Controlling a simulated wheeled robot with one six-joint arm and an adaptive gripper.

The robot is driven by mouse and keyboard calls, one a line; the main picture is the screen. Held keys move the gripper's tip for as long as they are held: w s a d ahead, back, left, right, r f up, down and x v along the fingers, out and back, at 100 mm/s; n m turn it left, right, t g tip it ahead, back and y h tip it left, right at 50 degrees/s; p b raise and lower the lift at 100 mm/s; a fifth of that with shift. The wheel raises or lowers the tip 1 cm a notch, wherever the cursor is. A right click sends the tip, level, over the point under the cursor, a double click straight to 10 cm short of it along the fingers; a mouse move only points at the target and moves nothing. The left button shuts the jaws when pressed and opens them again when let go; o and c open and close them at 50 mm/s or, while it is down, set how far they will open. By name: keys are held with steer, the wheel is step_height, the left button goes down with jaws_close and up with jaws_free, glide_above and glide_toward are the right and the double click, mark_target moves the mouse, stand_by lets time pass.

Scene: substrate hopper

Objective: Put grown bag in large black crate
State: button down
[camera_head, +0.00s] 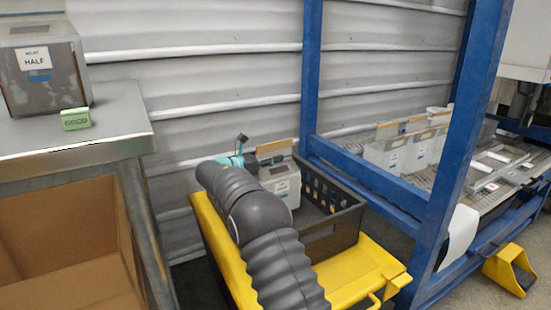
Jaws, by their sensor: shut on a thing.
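The grown bag (281,184) is a pale, translucent bag with a label on its front and a brownish strip along its top. My gripper (272,158) is shut on the top of this bag. The large black crate (336,235) has slotted walls and an open top. The bag shows upright within the crate's outline, toward its back left. I cannot tell whether it touches the crate floor. My dark ribbed arm crosses in front and hides the crate's left part and some of the bag's lower left.
The crate stands on a yellow cart (370,265). A blue frame (440,190) rises close to its right, with several similar bags (385,152) on a mesh shelf behind. A cardboard box (65,240) is below.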

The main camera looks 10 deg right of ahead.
mark_target(274, 168)
steer(key=shift+f+b, duration=0.35)
steer(key=shift+f, duration=1.45)
steer(key=c, duration=1.2)
jaws_free()
steer(key=shift+s+f, duration=0.1)
steer(key=shift+f, duration=0.05)
steer(key=shift+a, duration=0.1)
steer(key=p+v, duration=0.1)
steer(key=v, duration=1.1)
